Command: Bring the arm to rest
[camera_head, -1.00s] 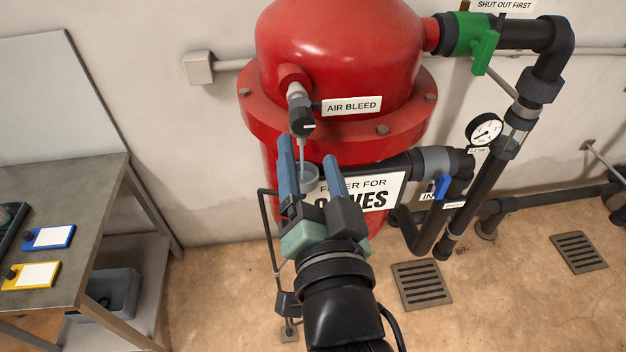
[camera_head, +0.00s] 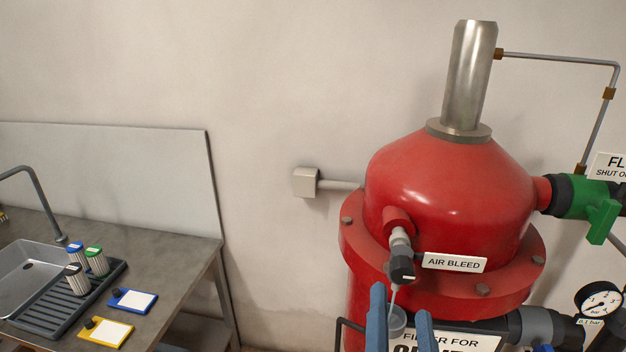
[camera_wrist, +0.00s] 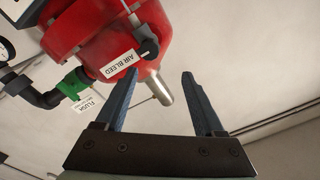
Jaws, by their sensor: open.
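My gripper (camera_head: 401,303) is at the bottom of the head view, its two blue fingers apart with nothing held between them. The fingers point up, just below the black knob of the air bleed valve (camera_head: 401,266) on the red filter tank (camera_head: 450,190). A thin pale line runs down from the valve to a small grey cup (camera_head: 395,321), which shows between the fingers; I cannot tell its depth from them. In the wrist view my gripper (camera_wrist: 158,78) is open, with the red tank (camera_wrist: 95,25) and air bleed knob (camera_wrist: 149,48) beyond it.
A green flush valve (camera_head: 590,208) and a pressure gauge (camera_head: 599,300) are at right. A metal bench (camera_head: 180,262) at left holds a sink (camera_head: 28,270), a black rack (camera_head: 62,312) with several capped cartridges, and blue (camera_head: 132,301) and yellow (camera_head: 105,332) tags.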

